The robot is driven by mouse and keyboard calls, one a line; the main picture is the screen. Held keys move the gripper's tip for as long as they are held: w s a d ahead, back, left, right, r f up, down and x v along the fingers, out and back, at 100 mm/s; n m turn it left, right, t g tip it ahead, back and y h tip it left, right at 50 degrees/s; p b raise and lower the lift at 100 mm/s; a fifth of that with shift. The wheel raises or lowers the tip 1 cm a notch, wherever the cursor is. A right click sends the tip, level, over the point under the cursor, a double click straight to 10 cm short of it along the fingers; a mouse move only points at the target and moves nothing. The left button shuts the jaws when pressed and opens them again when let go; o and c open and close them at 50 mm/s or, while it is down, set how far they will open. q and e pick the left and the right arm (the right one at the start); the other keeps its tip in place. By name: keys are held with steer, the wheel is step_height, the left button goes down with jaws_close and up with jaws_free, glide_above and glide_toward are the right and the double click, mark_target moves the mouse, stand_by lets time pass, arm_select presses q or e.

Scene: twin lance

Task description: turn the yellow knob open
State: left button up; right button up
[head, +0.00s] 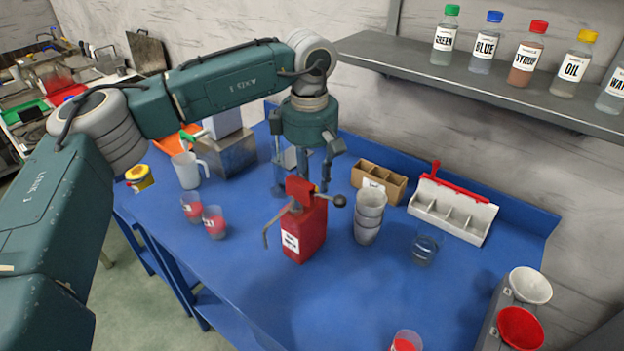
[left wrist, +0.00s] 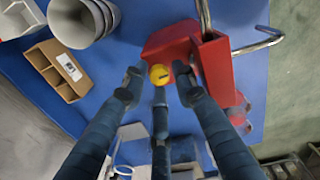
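The yellow knob (left wrist: 159,75) shows in the left wrist view as a small round cap beside the red dispenser (head: 305,232). The dispenser (left wrist: 178,45) is a red box with a white label, a bent metal spout and a black-balled lever. In the head view I cannot make out the knob clearly behind the dispenser's top. My left gripper (head: 315,178) hangs behind the dispenser. In the left wrist view its fingers (left wrist: 158,80) are spread with the knob seen between their tips; I cannot tell whether they touch it. My right gripper is not in view.
Stacked cups (head: 368,222) and a cardboard organiser (head: 378,184) stand right of the dispenser. Glasses with red contents (head: 214,224) stand at its left. A white caddy (head: 450,212) and a clear glass (head: 424,248) are further right. The front of the blue table (head: 300,310) is mostly clear.

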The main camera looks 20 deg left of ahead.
arm_select(q)
jaws_close()
steer(key=n+b, duration=0.1)
steer(key=n, duration=0.2)
steer(key=shift+f+n+b, duration=0.1)
steer(key=shift+n+b, duration=0.2)
steer(key=shift+n, duration=0.1)
steer(key=n+b, duration=0.1)
steer(key=n, duration=0.2)
steer(key=shift+n, duration=0.3)
steer(key=n+b, duration=0.1)
steer(key=n, duration=0.4)
steer(key=shift+d, duration=0.1)
steer(key=shift+n+b, duration=0.3)
steer(key=shift+n, duration=2.5)
